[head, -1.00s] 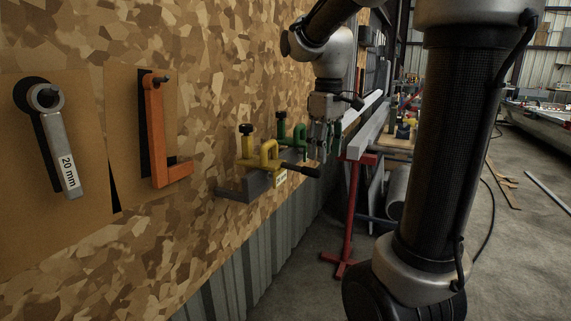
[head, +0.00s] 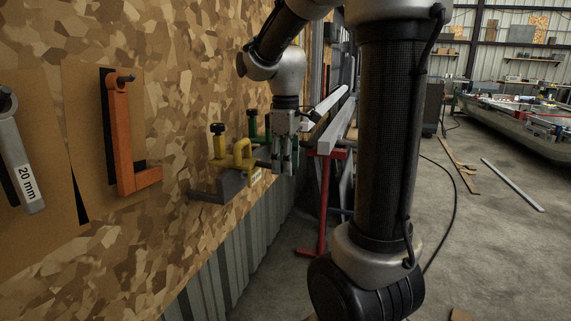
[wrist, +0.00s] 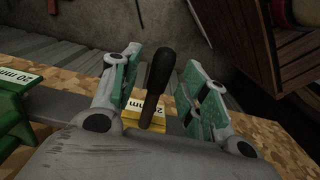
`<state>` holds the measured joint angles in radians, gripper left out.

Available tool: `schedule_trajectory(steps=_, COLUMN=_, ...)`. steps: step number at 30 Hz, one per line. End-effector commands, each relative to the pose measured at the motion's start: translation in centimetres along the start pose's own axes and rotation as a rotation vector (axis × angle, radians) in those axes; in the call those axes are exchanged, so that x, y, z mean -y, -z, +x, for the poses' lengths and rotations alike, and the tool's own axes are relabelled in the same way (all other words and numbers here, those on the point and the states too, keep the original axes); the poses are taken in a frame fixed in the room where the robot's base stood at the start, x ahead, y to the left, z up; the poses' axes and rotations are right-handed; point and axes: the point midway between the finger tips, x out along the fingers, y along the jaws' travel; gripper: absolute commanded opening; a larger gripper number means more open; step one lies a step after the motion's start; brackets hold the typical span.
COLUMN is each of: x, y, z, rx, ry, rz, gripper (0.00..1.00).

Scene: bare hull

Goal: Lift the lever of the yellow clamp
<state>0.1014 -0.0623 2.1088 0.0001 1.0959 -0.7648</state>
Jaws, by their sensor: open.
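The yellow clamp (head: 240,155) is mounted on a grey bracket against the chipboard wall, left of my gripper (head: 284,168) in the head view. Its black lever handle (wrist: 158,75) shows in the wrist view, standing between the two green-padded fingers of my gripper (wrist: 160,85). The fingers are spread, with a gap on each side of the handle. A piece of the yellow clamp body (wrist: 148,121) with a label shows below the handle. In the head view my gripper hides most of the lever.
A green clamp (head: 255,127) sits just beyond the yellow one; its green body (wrist: 12,112) shows at left in the wrist view. An orange square (head: 122,140) and a 20 mm wrench (head: 18,160) hang on the wall. A red stand (head: 322,200) is behind my gripper.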

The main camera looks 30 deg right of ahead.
Motion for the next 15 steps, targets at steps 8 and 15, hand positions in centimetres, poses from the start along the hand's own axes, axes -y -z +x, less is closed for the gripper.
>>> schedule_trajectory(steps=8, x=0.02, y=-0.02, z=0.63, rx=0.0, ry=0.0, rz=0.001, gripper=0.45)
schedule_trajectory(steps=15, x=0.01, y=-0.01, z=0.6, rx=0.0, ry=0.0, rz=0.001, gripper=0.14)
